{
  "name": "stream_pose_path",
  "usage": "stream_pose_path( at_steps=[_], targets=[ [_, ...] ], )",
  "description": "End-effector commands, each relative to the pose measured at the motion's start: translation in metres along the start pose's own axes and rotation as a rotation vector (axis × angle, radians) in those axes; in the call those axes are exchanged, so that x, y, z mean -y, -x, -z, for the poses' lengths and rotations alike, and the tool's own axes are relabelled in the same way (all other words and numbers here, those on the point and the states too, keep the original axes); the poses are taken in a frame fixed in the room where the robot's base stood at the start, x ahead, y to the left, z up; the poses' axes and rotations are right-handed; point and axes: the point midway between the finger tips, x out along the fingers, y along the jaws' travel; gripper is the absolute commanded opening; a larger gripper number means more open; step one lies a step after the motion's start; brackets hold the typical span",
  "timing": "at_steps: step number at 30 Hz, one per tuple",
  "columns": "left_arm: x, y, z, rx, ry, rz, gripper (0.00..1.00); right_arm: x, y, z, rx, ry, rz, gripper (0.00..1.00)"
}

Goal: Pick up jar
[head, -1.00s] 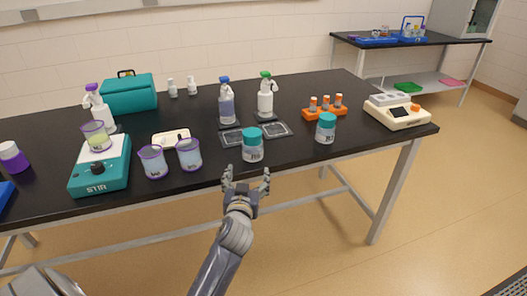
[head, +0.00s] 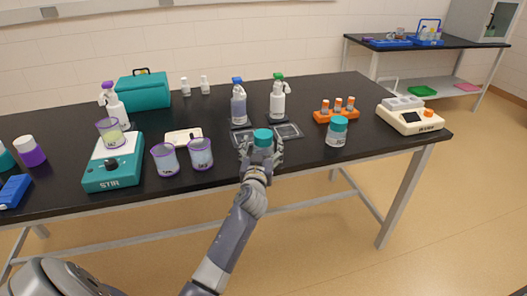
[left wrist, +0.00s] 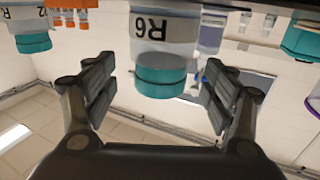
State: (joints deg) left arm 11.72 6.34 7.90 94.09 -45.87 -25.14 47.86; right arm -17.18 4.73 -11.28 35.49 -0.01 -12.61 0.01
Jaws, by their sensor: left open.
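A clear jar with a teal lid (head: 262,138) stands near the front edge of the black table. Its label reads R6 in the left wrist view (left wrist: 155,28), which is upside down. My left gripper (head: 261,153) is open, with one finger on each side of this jar. In the left wrist view (left wrist: 155,88) gaps show between the fingers and the jar. The fingers hide the jar's lower part in the head view. A second teal-lidded jar (head: 337,131) stands to the right and shows at the left of the wrist view (left wrist: 32,42). My right gripper is out of view.
Two purple-rimmed beakers (head: 201,154) stand left of the jar. Dark trays (head: 288,131) and spray bottles (head: 278,102) are behind it. An orange vial rack (head: 335,116) and a cream device (head: 410,118) are to the right. A teal stirrer (head: 113,176) is at left.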

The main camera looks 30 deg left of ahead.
Motion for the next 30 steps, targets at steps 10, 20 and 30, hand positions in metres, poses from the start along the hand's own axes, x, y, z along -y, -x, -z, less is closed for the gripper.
stream_pose_path(
  at_steps=[10, 20, 30],
  targets=[
    [0.001, -0.037, 0.002, -0.001, -0.001, 0.000, 0.77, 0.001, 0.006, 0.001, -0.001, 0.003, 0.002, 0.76],
    [0.001, -0.038, 0.002, -0.001, -0.001, 0.000, 0.66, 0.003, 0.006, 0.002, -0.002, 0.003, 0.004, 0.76],
    [0.000, -0.038, 0.002, -0.002, -0.001, 0.000, 0.13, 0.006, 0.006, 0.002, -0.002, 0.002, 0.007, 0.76]
  ],
)
